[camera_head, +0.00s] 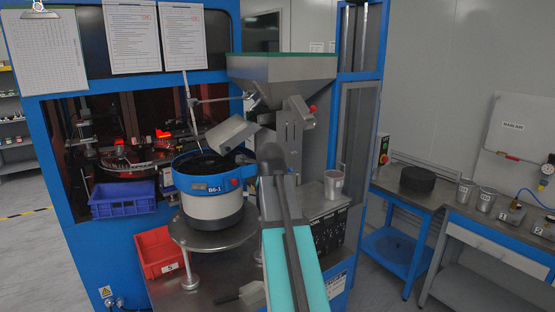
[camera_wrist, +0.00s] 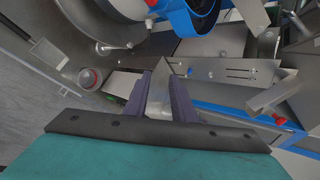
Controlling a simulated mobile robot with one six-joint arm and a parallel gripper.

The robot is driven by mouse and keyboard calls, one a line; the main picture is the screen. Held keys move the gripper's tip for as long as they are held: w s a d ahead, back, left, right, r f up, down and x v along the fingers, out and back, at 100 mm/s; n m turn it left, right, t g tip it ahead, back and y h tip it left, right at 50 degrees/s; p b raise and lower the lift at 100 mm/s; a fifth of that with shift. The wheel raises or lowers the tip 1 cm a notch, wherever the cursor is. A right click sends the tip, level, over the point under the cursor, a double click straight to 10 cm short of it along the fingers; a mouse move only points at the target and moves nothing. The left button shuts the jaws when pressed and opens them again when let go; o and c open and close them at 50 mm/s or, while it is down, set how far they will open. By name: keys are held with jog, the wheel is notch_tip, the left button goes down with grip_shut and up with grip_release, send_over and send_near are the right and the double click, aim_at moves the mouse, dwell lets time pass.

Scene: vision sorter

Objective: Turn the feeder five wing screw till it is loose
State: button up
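My gripper (camera_wrist: 165,75) shows in the wrist view with its two dark fingers apart. A pale grey metal surface shows between them, and I see nothing clearly clamped. A metal strip (camera_wrist: 215,70) with slots and small screw heads lies just beyond the fingertips, to the right. I cannot pick out a wing screw or a feeder-five label for certain. The bowl feeder marked BS-1 (camera_head: 213,207) stands in the middle of the head view, and its blue rim (camera_wrist: 190,20) is at the top of the wrist view. My arm hides the area behind it in the head view.
A steel hopper (camera_head: 285,85) stands above, with a red knob (camera_head: 312,109) on its chute. A red bin (camera_head: 160,252) and a blue bin (camera_head: 123,200) are at the left. A metal cup (camera_head: 334,185) stands right of my arm. A side bench (camera_head: 450,200) is farther right.

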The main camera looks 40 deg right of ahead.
jog(key=s+a+f+n+g+y+b, duration=0.15)
jog(key=a+f+n, duration=0.5)
jog(key=f, duration=0.95)
jog(key=s+a+f+n+g+y+b, duration=0.1)
jog(key=s+a+f+n+g+y, duration=0.15)
jog(key=a+f, duration=1.05)
jog(key=s+a+f+n+g+y+b, duration=0.1)
jog(key=s+a+f+n+g, duration=0.35)
jog(key=f, duration=1.45)
jog(key=s+a+f+n+g+y, duration=0.1)
jog(key=s+a+f+n+g, duration=0.1)
jog(key=s+a+f+n, duration=0.9)
jog(key=s+a+f+n+g+b, duration=0.1)
jog(key=s+a+f+n+g, duration=0.1)
jog(key=s+a+f, duration=0.2)
jog(key=s+a+f+n+g+b, duration=0.1)
jog(key=s+a+f, duration=0.3)
jog(key=s+f, duration=0.6)
jog(key=s+n, duration=0.1)
jog(key=s, duration=0.6)
jog(key=shift+f+n+g, duration=0.2)
jog(key=shift+n+g, duration=0.15)
jog(key=shift+w, duration=0.1)
